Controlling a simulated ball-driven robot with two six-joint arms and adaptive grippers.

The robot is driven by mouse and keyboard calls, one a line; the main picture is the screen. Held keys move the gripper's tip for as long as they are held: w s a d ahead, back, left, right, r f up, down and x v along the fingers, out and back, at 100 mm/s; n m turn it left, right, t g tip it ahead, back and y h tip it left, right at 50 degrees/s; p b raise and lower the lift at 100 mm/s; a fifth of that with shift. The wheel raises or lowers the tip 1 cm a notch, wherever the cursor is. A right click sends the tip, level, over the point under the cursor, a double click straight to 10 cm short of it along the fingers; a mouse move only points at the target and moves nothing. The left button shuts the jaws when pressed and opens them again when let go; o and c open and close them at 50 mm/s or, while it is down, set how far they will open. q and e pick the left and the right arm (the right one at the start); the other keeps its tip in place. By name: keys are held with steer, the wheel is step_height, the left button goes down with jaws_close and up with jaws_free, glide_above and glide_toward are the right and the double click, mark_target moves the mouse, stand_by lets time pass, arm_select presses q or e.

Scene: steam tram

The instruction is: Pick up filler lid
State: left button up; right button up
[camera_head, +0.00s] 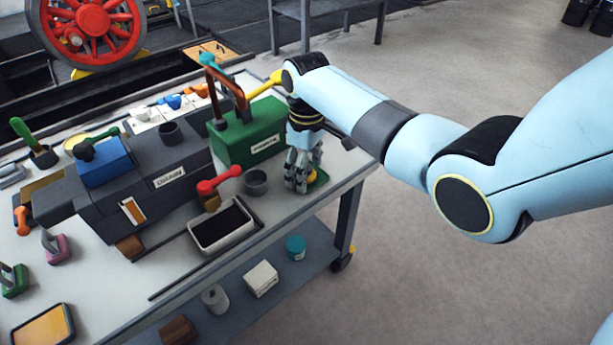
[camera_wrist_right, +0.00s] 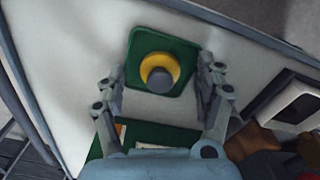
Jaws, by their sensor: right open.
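What looks like the filler lid is a round yellow disc with a grey knob (camera_wrist_right: 160,74). It lies on a green square pad (camera_wrist_right: 183,48) on the workbench. My right gripper points down over the lid. In the wrist view its open fingers stand apart on either side of the lid, with nothing held. Contact with the lid cannot be told. My left gripper is not in view.
A green box (camera_head: 247,138) stands close to the gripper, with a grey cup (camera_head: 255,182) beside it. A black-lined tray (camera_head: 222,224) and a red-handled tool (camera_head: 219,180) are nearer the front. The bench edge runs close by; open floor (camera_head: 430,280) lies beyond.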

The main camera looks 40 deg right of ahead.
steer(key=shift+r, duration=0.1)
steer(key=c, duration=1.1)
